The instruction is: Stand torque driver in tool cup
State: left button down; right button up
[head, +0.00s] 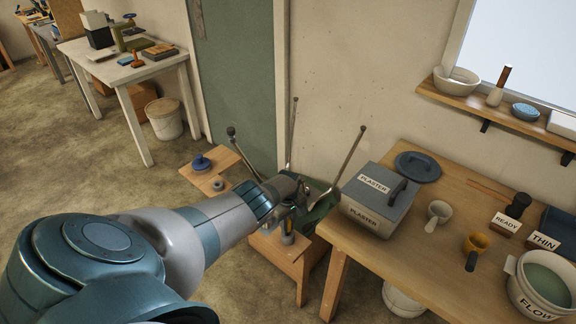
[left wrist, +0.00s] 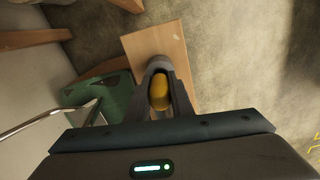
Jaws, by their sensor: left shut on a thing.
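My left gripper (head: 290,222) is shut over a low wooden stand, at the end of my outstretched arm. In the left wrist view its two dark fingers (left wrist: 160,88) close on a rounded yellow thing (left wrist: 160,94), which looks like the torque driver's handle end. The head view shows only a small yellow and grey part of the torque driver (head: 288,239) below the fingers. I cannot tell whether its lower end touches anything. No tool cup can be made out for sure; the gripper and arm hide part of the stand. My right gripper is not in view.
A green body (head: 327,205) with metal rods is close beside the gripper.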

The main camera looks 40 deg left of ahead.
pick_arm(q)
jog(key=shift+f, duration=0.15)
jog(key=c, duration=1.1)
grip_release()
jog(key=shift+o, duration=0.8)
jog(key=o, duration=0.7)
jog(key=shift+c, duration=0.2)
jog(key=shift+o, duration=0.6)
jog(key=shift+o, duration=0.8)
